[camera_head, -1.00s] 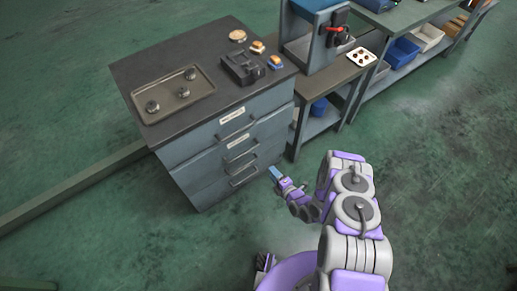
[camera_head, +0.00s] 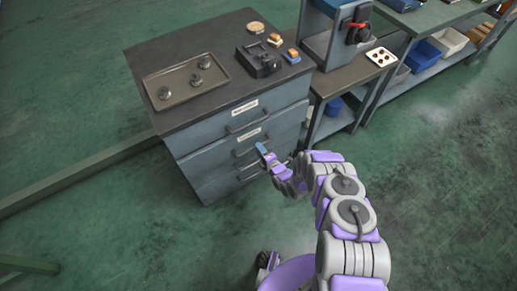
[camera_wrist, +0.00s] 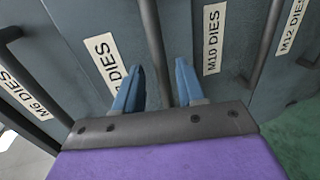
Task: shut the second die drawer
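The grey drawer cabinet (camera_head: 185,135) stands ahead of me. Its second drawer (camera_head: 212,160) has a white label and a bar handle; I cannot tell exactly how far it stands out. In the wrist view the fronts carry labels M6 DIES, one partly hidden ending in DIES (camera_wrist: 103,55), M10 DIES (camera_wrist: 213,38) and M12 DIES. My gripper (camera_head: 262,150) is in front of the second drawer, near its handle. In the wrist view its two blue fingers (camera_wrist: 160,88) are apart with nothing seen gripped. A dark upright strip shows between them; contact is unclear.
A bench with a machine (camera_head: 345,30) and shelves with bins (camera_head: 421,55) stand to the right. Green floor in front is clear.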

